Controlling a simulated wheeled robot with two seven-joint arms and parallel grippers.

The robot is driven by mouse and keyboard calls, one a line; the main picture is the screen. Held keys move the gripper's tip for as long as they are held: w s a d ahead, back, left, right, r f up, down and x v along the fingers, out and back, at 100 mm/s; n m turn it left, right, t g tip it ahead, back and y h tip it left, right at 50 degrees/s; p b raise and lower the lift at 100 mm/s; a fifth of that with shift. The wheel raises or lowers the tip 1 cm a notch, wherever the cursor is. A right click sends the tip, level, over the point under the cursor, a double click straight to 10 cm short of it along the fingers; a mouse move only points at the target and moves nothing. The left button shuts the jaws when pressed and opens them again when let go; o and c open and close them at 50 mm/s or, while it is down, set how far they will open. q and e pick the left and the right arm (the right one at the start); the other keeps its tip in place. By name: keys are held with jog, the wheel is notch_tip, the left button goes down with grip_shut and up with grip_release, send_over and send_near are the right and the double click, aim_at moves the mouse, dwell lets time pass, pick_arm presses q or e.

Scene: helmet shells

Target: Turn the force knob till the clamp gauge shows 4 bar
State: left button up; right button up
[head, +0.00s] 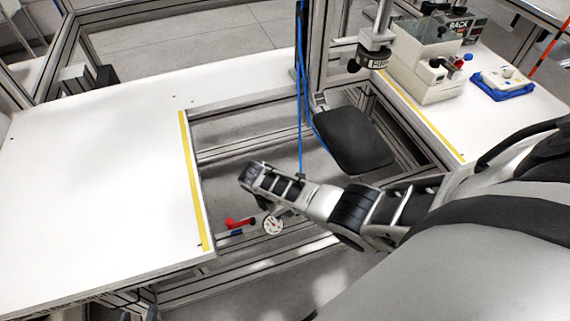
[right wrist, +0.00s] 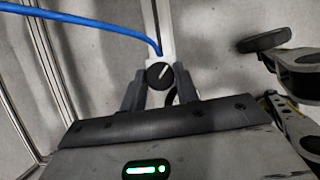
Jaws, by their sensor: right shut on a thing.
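The force knob (right wrist: 159,74) is a dark round knob with a white pointer line slanting to the upper right. The right wrist view shows my right gripper (right wrist: 158,88) shut on it, one finger at each side. In the head view my right arm reaches in from the right and hides these jaws and the knob. The clamp gauge (head: 273,224) is a small round white dial just below that arm; its needle is too small to read. Dark tips at the bottom left edge seem to be my left gripper (head: 138,314), mostly cut off.
A blue hose (right wrist: 85,19) runs to the knob's mount. A red-handled part (head: 239,222) is left of the gauge. White tables (head: 95,160) with yellow edge strips flank the open frame. A black pad (head: 345,138) lies behind my arm. A beige machine (head: 425,75) and blue tray (head: 502,86) stand back right.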

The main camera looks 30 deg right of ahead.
jog(key=m+g+b, duration=0.1)
jog(key=m, duration=0.2)
jog(key=shift+w+m+y, duration=0.15)
jog(key=shift+m+y, duration=0.25)
jog(key=m+g, duration=0.1)
jog(key=m, duration=0.1)
jog(key=m+y+b, duration=0.1)
jog(key=m, duration=0.2)
jog(key=shift+g+b, duration=0.3)
jog(key=shift+g, duration=0.1)
pick_arm(q)
jog(key=shift+w+d+f+n, duration=0.1)
jog(key=shift+d+f+n, duration=0.2)
jog(key=shift+f, duration=0.1)
pick_arm(e)
jog(key=shift+m, duration=0.3)
jog(key=shift+w+y, duration=0.1)
jog(key=shift+y, duration=0.2)
jog(key=o, duration=1)
jog(key=shift+c, duration=0.2)
